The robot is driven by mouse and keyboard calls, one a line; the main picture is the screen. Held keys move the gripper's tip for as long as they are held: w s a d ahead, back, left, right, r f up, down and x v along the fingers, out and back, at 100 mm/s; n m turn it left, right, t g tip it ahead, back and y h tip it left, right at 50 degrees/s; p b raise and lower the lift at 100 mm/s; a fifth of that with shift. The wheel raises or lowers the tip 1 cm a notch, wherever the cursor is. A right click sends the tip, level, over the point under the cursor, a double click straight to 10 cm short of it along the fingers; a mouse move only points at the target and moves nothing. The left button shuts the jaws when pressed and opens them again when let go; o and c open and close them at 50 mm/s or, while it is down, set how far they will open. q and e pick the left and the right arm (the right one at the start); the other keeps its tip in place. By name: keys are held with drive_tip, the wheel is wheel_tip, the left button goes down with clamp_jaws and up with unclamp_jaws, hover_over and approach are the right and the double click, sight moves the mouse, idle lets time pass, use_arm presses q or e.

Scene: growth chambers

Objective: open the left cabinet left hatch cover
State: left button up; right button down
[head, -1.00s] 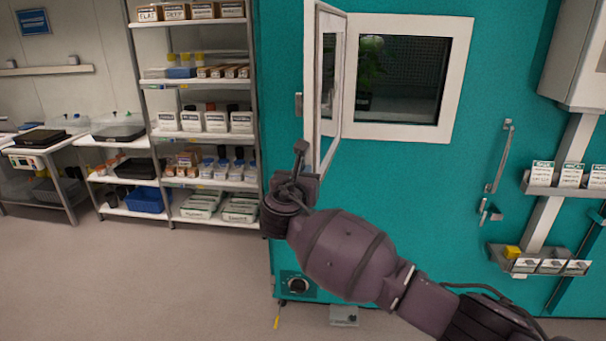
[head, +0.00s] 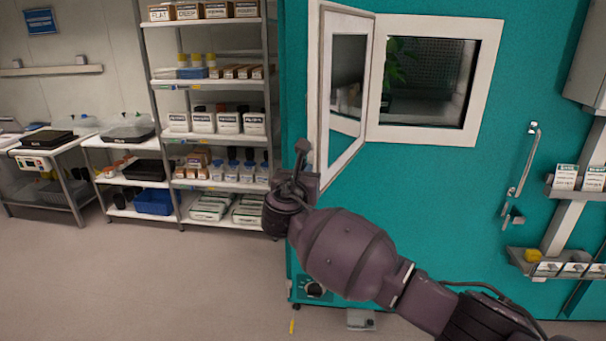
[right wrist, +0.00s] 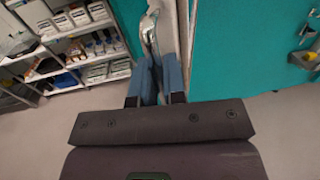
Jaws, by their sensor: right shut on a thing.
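The hatch cover (head: 345,85) is a white-framed glazed door on the teal cabinet (head: 430,190). It stands swung open to the left of its window opening (head: 430,70), which shows a green plant inside. My right gripper (head: 303,160) is at the lower free edge of the cover. In the right wrist view, the blue fingers of my right gripper (right wrist: 160,78) are shut on the metal handle (right wrist: 150,32) at the edge of the cover. The head view hides the grip itself. My left gripper is not in view.
A shelving rack (head: 215,135) with boxes and bottles stands left of the cabinet. Side tables (head: 60,150) stand farther left. Open floor (head: 130,280) lies in front of them. A long door handle (head: 522,165) and small wall trays (head: 555,265) are at the right.

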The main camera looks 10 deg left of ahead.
drive_tip(key=shift+a, duration=0.2)
idle(0.4)
drive_tip(key=c, duration=1.5)
unclamp_jaws()
drive_tip(key=shift+s, duration=0.1)
drive_tip(key=s+b, duration=0.1)
drive_tip(key=s, duration=0.9)
drive_tip(key=shift+s+a+b, duration=0.25)
drive_tip(key=shift+b, duration=0.05)
